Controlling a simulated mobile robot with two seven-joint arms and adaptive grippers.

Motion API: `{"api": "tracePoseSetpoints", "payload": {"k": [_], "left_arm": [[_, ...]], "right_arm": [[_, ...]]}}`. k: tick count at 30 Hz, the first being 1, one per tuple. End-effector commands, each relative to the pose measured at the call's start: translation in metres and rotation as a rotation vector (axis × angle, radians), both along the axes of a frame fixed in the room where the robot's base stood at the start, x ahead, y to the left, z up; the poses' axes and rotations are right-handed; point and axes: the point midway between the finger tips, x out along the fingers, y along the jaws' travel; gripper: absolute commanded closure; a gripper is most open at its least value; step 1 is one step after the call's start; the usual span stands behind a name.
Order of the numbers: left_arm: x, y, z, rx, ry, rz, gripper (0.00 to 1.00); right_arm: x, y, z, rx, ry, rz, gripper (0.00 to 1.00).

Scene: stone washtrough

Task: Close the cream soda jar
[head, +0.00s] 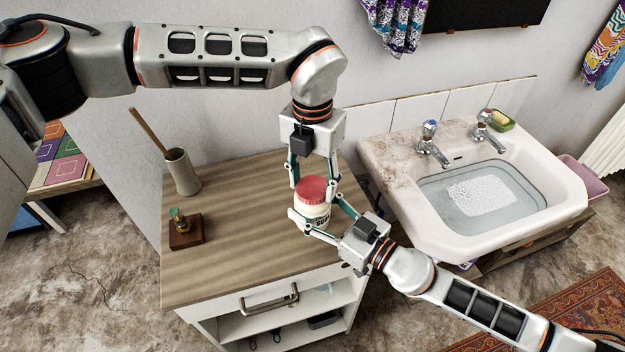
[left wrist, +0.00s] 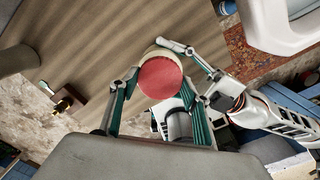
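The cream soda jar (head: 318,216) stands at the right side of the wooden cabinet top, a pale jar with dark lettering. A red lid (head: 312,190) sits at its mouth; it also shows from above in the left wrist view (left wrist: 160,78). I cannot tell whether the lid is fully seated. My left gripper (head: 313,186) comes down from above, its fingers on opposite sides of the lid and seemingly touching it. My right gripper (head: 322,221) reaches in from the lower right, its fingers around the jar's body. The fingers hide parts of the jar.
The wooden cabinet top (head: 235,245) is clear in front. A beige holder (head: 183,172) with a wooden stick and a small bottle on a wooden block (head: 186,234) stand at its left. A washbasin (head: 400,205) with two taps and water is to the right.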

Motion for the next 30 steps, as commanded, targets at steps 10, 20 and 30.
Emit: {"api": "tracePoseSetpoints", "payload": {"k": [10, 20, 30], "left_arm": [[0.0, 0.0, 0.0, 0.0, 0.0, -0.006, 0.34], [0.0, 0.0, 0.001, 0.0, 0.0, -0.006, 0.34], [0.001, 0.0, 0.049, 0.0, -0.005, -0.006, 0.34]], "right_arm": [[0.0, 0.0, 0.0, 0.0, 0.0, 0.0, 1.0], [0.0, 0.0, 0.0, 0.0, 0.0, 0.0, 1.0], [0.0, 0.0, 0.0, 0.0, 0.0, 0.0, 1.0]]}}
